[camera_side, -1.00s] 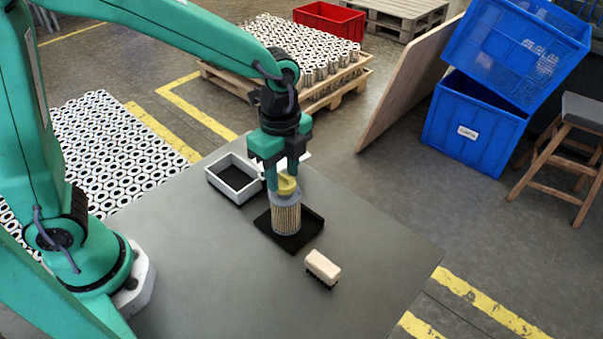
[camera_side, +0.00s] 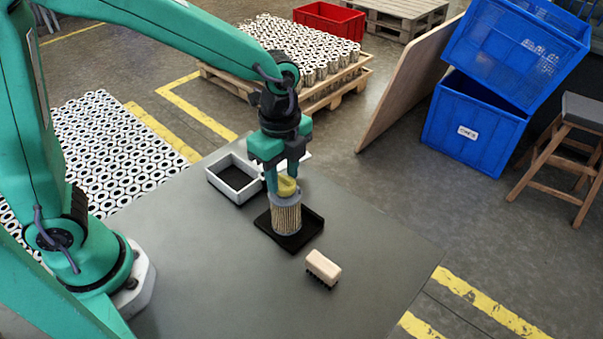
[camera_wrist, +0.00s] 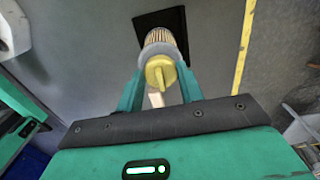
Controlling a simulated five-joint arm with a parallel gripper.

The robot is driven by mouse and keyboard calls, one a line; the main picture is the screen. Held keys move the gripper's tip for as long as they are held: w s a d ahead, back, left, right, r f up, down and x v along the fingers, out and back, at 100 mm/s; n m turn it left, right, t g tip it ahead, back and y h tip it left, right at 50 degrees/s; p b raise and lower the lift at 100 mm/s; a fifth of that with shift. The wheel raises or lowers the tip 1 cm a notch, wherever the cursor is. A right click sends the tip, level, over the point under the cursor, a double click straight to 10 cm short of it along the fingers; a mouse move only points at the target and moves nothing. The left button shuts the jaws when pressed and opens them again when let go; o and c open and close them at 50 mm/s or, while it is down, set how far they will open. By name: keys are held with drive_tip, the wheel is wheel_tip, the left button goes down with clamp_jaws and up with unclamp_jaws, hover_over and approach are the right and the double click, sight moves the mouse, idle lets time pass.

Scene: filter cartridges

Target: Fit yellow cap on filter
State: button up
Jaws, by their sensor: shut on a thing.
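A pleated filter cartridge (camera_side: 287,219) stands upright on a black square tray (camera_side: 311,228) on the grey table. The yellow cap (camera_side: 287,186) is at the filter's top end, between my fingers. My gripper (camera_side: 284,187) is shut on the cap from above. In the wrist view the yellow cap (camera_wrist: 160,72) lies between my gripper's two green fingers (camera_wrist: 158,85), with the filter's grey end (camera_wrist: 160,50) right behind it. I cannot tell whether the cap is fully seated.
A grey-white open box (camera_side: 234,180) stands behind and left of the tray. A brush with a pale block (camera_side: 323,266) lies in front right. The table's front and left are clear. Blue crates (camera_side: 473,125) stand on the floor beyond.

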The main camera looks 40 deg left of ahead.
drive_tip(key=shift+f, duration=0.35)
idle(0.4)
drive_tip(key=o, duration=0.9)
drive_tip(key=shift+o, duration=0.4)
drive_tip(key=o, duration=0.3)
drive_tip(key=shift+r, duration=0.45)
drive_tip(key=shift+r, duration=0.35)
drive_tip(key=shift+r, duration=0.3)
